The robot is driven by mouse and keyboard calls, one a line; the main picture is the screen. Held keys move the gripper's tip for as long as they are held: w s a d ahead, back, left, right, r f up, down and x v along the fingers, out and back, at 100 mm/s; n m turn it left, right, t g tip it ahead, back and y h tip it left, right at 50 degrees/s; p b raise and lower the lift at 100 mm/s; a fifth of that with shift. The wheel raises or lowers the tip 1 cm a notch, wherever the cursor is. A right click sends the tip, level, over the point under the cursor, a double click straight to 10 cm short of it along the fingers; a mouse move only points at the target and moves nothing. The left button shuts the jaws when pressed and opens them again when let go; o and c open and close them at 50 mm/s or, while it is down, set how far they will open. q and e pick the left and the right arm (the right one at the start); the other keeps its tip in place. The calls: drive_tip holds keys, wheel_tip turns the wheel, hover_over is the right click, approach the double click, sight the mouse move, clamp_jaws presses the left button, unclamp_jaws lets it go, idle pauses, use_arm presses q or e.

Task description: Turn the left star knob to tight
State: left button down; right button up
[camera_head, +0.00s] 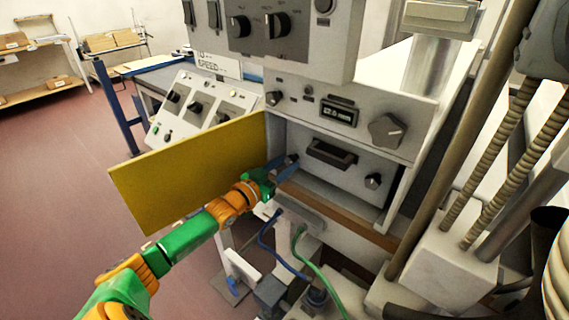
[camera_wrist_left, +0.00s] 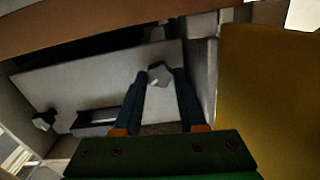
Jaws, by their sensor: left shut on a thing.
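The left star knob (camera_wrist_left: 159,75) is a small pale lobed knob on the light inner panel (camera_head: 343,178) of the open machine bay. My left gripper (camera_head: 284,164) reaches into the bay from the left, and its blue fingers are shut on the knob, one on each side. In the left wrist view the knob sits between the fingertips; in the head view the fingers mostly hide it. The right star knob (camera_head: 373,181) is on the same panel, apart from the gripper, and also shows in the left wrist view (camera_wrist_left: 44,120). My right gripper is not in view.
A yellow door (camera_head: 190,170) stands open left of the bay, close to my left arm. A dark handle (camera_head: 331,153) sits between the knobs. A brown ledge (camera_head: 340,215) runs below. Blue and green hoses (camera_head: 312,262) hang underneath. A larger knob (camera_head: 386,130) is above.

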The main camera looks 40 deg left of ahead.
use_arm(q)
drive_tip(key=m, duration=0.5)
drive_tip(key=shift+m, duration=0.4)
idle(0.4)
drive_tip(key=shift+c, duration=2.3)
unclamp_jaws()
drive_tip(key=s, duration=0.7)
drive_tip(key=shift+a, duration=0.3)
